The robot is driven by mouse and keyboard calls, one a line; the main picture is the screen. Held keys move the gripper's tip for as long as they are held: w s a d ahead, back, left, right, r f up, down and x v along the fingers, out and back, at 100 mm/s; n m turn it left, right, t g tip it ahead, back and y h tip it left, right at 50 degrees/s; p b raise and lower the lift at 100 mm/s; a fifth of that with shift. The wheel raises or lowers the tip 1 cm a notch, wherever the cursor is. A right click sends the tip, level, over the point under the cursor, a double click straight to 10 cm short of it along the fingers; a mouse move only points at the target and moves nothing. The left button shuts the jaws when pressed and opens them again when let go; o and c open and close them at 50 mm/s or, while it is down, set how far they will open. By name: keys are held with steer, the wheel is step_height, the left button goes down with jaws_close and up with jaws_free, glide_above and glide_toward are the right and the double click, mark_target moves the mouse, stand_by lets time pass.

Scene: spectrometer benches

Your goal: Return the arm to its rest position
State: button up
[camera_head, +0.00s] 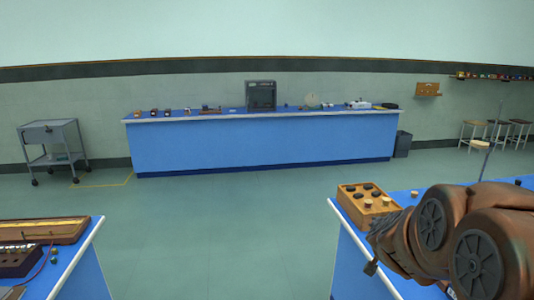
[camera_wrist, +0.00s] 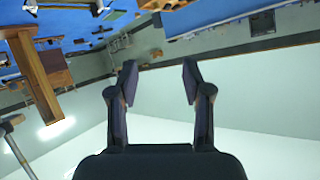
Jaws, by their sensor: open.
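My arm (camera_head: 450,235) shows at the lower right of the head view, folded over the right blue bench. My gripper (camera_wrist: 158,80) is in the wrist view with its two dark fingers spread apart and nothing between them. The wrist view is turned upside down, with the bench and its items along the top and wall and ceiling below. In the head view I cannot make out the fingertips clearly.
A wooden block with dark round pieces (camera_head: 362,198) sits on the right bench (camera_head: 345,222), close to my arm. A long blue bench (camera_head: 260,140) stands at the back, a trolley (camera_head: 50,135) at left.

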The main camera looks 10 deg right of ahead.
steer(key=s+a+f+n+g+y, duration=0.1)
steer(key=s+a+f+n+y, duration=0.2)
steer(key=a, duration=0.4)
steer(key=s+a+f+n+g+y, duration=0.1)
steer(key=s+a+g+y, duration=0.1)
steer(key=s+a, duration=0.4)
steer(key=s+a+f+n+g+y, duration=0.1)
steer(key=s+a+f+n+y, duration=0.15)
steer(key=a, duration=0.55)
steer(key=s+f+n+g+h, duration=0.1)
steer(key=s+g, duration=0.7)
steer(key=s, duration=1.7)
steer(key=shift+s+d+n+g, duration=0.2)
steer(key=shift+n+g, duration=0.1)
steer(key=shift+n, duration=0.45)
steer(key=shift+f, duration=0.1)
steer(key=shift+c, duration=0.7)
